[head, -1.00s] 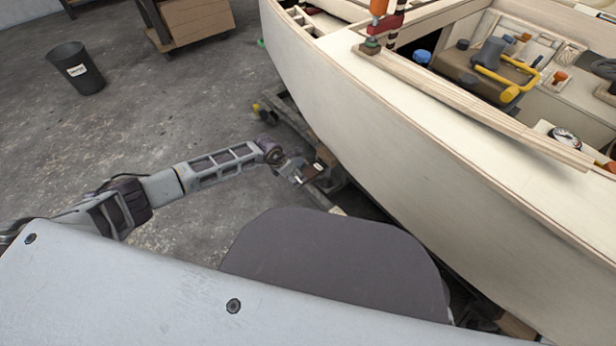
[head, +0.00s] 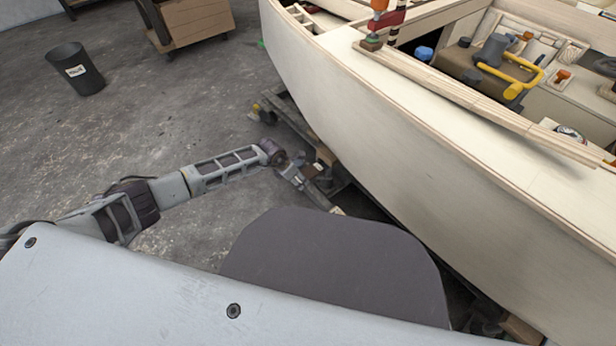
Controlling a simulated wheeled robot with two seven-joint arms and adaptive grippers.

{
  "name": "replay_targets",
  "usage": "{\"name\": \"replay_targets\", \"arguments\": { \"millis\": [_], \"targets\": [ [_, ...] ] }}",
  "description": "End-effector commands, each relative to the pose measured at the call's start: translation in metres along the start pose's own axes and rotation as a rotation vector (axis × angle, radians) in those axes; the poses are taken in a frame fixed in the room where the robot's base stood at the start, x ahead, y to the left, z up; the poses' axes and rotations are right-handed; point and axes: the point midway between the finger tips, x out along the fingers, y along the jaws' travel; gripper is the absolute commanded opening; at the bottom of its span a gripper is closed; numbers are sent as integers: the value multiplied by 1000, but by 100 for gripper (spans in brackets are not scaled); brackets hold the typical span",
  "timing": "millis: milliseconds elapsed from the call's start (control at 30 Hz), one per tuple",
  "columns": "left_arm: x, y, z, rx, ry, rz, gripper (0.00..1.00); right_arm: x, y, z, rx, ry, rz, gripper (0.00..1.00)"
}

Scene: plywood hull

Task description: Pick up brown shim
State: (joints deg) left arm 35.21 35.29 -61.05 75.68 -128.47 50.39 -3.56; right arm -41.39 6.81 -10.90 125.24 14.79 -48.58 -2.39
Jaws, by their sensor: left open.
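My left gripper (head: 302,179) is low beside the hull, at the end of my left arm, which reaches in from the left. It is open, and it is small in the head view. A small brown piece (head: 325,156), which looks like the brown shim, lies just beyond the gripper at the cradle under the hull. Its outline is hard to make out against the dark timbers. I cannot tell whether the fingers touch it. My right gripper is not in view.
The pale plywood hull (head: 420,150) curves over the cradle timbers (head: 287,118) and limits room on the right. Clamps and a yellow-handled tool (head: 522,82) lie inside it. A black bin (head: 76,70) and wooden cart (head: 195,22) stand on the grey floor, clear at left.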

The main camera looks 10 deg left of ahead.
Motion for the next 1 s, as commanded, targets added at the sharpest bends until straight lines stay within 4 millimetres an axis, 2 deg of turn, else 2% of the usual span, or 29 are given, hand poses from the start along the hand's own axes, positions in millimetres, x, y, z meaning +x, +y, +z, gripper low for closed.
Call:
{"name": "replay_targets", "arguments": {
  "millis": [300, 867, 1000],
  "targets": [
    [23, 0, 0, 0, 0, 0, 74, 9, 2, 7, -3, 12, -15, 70],
    [24, 0, 0, 0, 0, 0, 74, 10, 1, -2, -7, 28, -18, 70],
    [24, 0, 0, 0, 0, 0, 59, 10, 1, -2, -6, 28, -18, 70]
  ]
}}
